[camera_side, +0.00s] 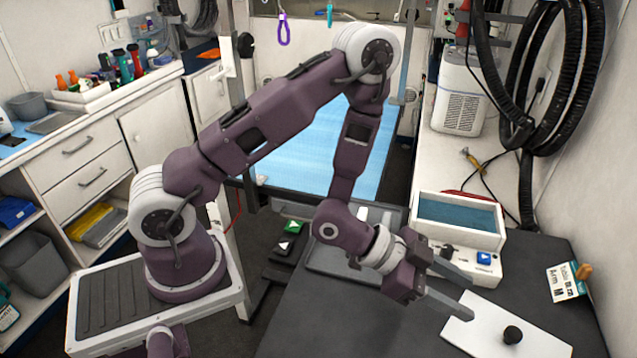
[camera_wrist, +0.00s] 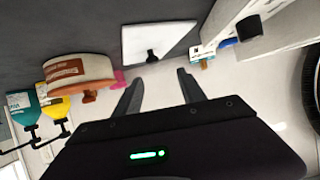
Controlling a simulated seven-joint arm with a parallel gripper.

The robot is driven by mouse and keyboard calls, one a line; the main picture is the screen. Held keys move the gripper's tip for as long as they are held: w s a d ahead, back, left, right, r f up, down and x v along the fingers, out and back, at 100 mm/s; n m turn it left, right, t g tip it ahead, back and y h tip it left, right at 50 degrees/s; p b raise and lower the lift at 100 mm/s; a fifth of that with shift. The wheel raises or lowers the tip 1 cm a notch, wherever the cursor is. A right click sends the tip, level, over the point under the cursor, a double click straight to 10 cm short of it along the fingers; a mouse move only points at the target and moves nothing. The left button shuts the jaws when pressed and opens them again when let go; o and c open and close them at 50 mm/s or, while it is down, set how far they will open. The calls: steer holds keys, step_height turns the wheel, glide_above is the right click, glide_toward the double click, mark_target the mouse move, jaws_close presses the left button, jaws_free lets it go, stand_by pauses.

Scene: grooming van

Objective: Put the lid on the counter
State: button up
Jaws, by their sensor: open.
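The lid (camera_side: 480,338) is a flat white plate with a black knob (camera_side: 512,334). It lies on a dark grey surface (camera_side: 345,325) at the lower right of the side view. In the wrist view the lid (camera_wrist: 178,36) is ahead of the fingers, with its knob (camera_wrist: 153,56) facing the gap between them. A white box (camera_side: 430,235) with a blue inside stands open behind the gripper.
A tag with an orange clip (camera_side: 566,283) stands right of the lid. The wrist view shows a brown-and-white tub (camera_wrist: 80,75) and teal (camera_wrist: 22,108) and yellow (camera_wrist: 55,101) bottles at left. A white appliance (camera_side: 460,93) and black hoses are behind. Dark surface left of the lid is clear.

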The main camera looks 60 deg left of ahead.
steer(key=s+a+r+n+y, duration=0.2)
steer(key=a+r+n+y, duration=0.2)
steer(key=a+r+y, duration=0.7)
steer(key=s+a+r+n+g, duration=0.1)
steer(key=s+a+r, duration=0.1)
steer(key=s, duration=0.5)
steer(key=s+a+r+n+g+h, duration=0.1)
steer(key=s+a+r+n, duration=0.1)
steer(key=s+r, duration=0.2)
steer(key=s+a+r+n+g+h, duration=0.1)
steer(key=s+a+r+n, duration=0.1)
steer(key=s, duration=0.8)
steer(key=shift+a+r+g, duration=0.15)
steer(key=shift+r+g, duration=0.25)
steer(key=shift+r, duration=0.4)
